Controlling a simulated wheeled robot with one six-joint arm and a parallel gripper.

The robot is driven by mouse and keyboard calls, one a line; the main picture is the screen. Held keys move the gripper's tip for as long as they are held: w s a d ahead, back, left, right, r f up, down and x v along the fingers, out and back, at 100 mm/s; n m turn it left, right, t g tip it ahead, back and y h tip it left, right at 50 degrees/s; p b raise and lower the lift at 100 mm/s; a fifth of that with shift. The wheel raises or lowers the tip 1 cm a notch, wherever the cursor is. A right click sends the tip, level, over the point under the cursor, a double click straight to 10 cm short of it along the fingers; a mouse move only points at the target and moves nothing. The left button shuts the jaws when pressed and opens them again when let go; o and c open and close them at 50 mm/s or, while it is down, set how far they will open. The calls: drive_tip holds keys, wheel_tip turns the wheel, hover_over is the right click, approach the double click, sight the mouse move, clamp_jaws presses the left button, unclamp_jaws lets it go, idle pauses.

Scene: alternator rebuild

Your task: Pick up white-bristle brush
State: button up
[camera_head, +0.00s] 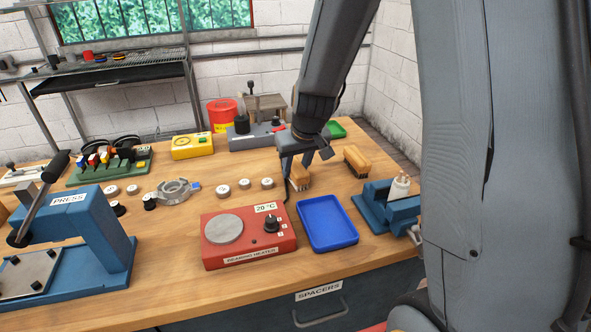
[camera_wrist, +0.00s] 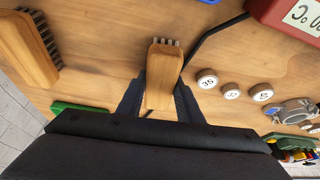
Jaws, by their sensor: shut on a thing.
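The white-bristle brush (camera_wrist: 162,68) has a tan wooden handle, with a row of pale bristles showing at its far end in the wrist view. My gripper (camera_wrist: 160,88) is shut on its handle, one dark finger on each side. In the head view my gripper (camera_head: 297,163) points down over the bench and the brush (camera_head: 301,182) shows below its fingers. I cannot tell whether the brush still touches the bench. A second wooden brush (camera_head: 357,160) lies to the right; its bristles look dark in the wrist view (camera_wrist: 30,50).
A blue tray (camera_head: 327,245) and the red bearing heater (camera_head: 248,252) stand in front of the brush. A blue fixture (camera_head: 385,208) is to the right. Several white round spacers (camera_head: 245,184) lie to the left. A green tray (camera_head: 336,129) is behind.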

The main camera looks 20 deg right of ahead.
sight(296, 165)
wheel_tip(296, 165, up, 10)
drive_tip(key=shift+r+b, duration=0.25)
drive_tip(key=shift+b, duration=0.1)
drive_tip(key=o, duration=0.6)
drive_tip(key=c, duration=0.4)
